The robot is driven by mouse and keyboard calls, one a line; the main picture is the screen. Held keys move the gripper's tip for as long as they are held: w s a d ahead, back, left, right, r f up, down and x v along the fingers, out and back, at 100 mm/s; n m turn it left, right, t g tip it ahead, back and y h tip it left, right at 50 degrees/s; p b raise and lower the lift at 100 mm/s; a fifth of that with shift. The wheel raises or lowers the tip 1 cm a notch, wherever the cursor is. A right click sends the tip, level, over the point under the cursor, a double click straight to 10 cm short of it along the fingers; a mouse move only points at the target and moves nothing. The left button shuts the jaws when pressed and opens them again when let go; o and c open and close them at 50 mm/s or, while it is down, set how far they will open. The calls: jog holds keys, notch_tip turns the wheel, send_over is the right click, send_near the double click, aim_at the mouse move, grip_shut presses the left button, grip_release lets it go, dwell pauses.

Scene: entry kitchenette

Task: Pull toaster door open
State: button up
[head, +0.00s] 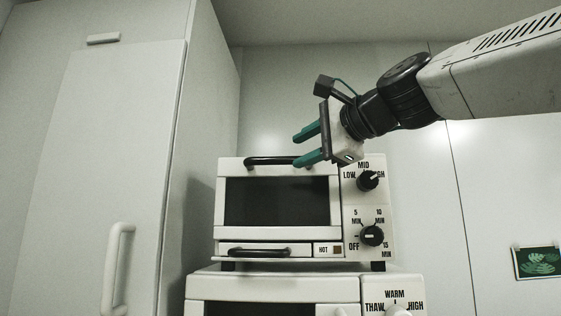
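The white toaster oven (330,200) stands on top of another white appliance. Its door (228,200) has a dark window and looks shut. A black bar handle (262,161) runs along the door's top edge. My gripper (296,148) reaches in from the right, at the height of the door's top. Its two green fingers are apart with nothing seen between them, so it is open. In the picture the lower finger overlaps the handle's right end. I cannot tell whether it touches the handle.
Below the door is a tray front with a second black handle (259,252). Two black knobs (368,180) sit on the right panel. The lower appliance (272,288) supports the toaster. A tall white cabinet (103,170) stands at left. A small leaf picture (539,262) hangs at right.

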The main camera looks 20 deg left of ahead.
aim_at(284, 158)
jog(key=x, duration=0.7)
jog(key=shift+a, duration=0.15)
jog(key=shift+c, duration=0.4)
grip_shut()
